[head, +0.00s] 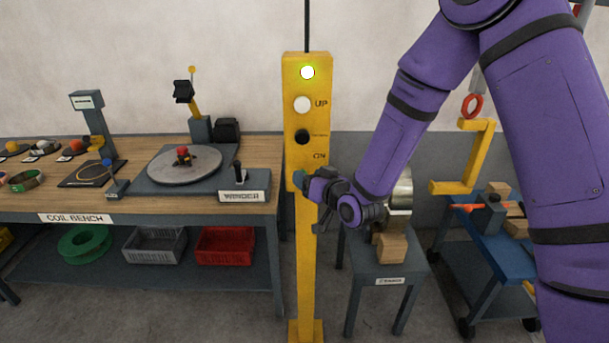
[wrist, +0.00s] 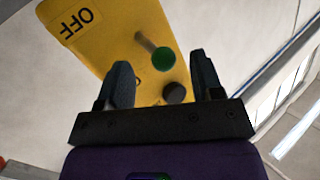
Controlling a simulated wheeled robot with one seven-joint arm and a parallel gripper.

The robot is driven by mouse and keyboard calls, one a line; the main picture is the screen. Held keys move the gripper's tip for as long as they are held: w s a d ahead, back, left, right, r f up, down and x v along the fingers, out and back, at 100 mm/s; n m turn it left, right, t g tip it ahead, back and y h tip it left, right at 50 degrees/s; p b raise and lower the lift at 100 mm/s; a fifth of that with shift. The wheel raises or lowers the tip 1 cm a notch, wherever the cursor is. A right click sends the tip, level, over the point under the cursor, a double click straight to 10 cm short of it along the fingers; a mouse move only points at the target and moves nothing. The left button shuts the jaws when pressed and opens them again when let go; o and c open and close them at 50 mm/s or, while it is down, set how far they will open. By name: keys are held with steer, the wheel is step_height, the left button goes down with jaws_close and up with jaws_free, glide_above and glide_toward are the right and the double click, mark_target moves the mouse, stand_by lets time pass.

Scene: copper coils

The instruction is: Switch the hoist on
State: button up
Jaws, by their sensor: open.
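The yellow hoist control box (head: 293,88) stands on a post in the head view. It has a lit lamp (head: 307,72) with a green rim, a white UP button (head: 302,104), a black button (head: 302,137) and an ON label (head: 319,156). A green-knobbed lever (wrist: 163,60) sticks out of the box in the wrist view, with an OFF label (wrist: 76,22) upside down in one corner. My gripper (head: 306,182) is at the box's lower end. Its fingers are open (wrist: 163,72), either side of the knob in the picture; contact is unclear.
The coil bench (head: 75,218) with a winder (head: 183,165) stands left of the post. A small grey stand (head: 375,266) with a wooden block is right of it. A yellow hoist hook (head: 475,155) hangs by a blue cart (head: 480,235) further right.

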steer(key=v, duration=0.8)
steer(key=s+d+r+g+h, duration=0.2)
steer(key=s+d+r+h, duration=0.15)
steer(key=d+r, duration=0.35)
steer(key=s+d+r+g+h, duration=0.2)
steer(key=d+r+h, duration=0.2)
steer(key=d+r, duration=0.35)
steer(key=s+d+r+m+g, duration=0.1)
steer(key=s+d+r+g, duration=0.1)
steer(key=s, duration=0.9)
steer(key=s+d+r+m+g+h, duration=0.1)
steer(key=s+d+r, duration=0.4)
steer(key=s, duration=0.6)
steer(key=shift+s+d+r+m+g, duration=0.25)
steer(key=shift+r+m+g, duration=0.25)
steer(key=shift+m+g, duration=0.25)
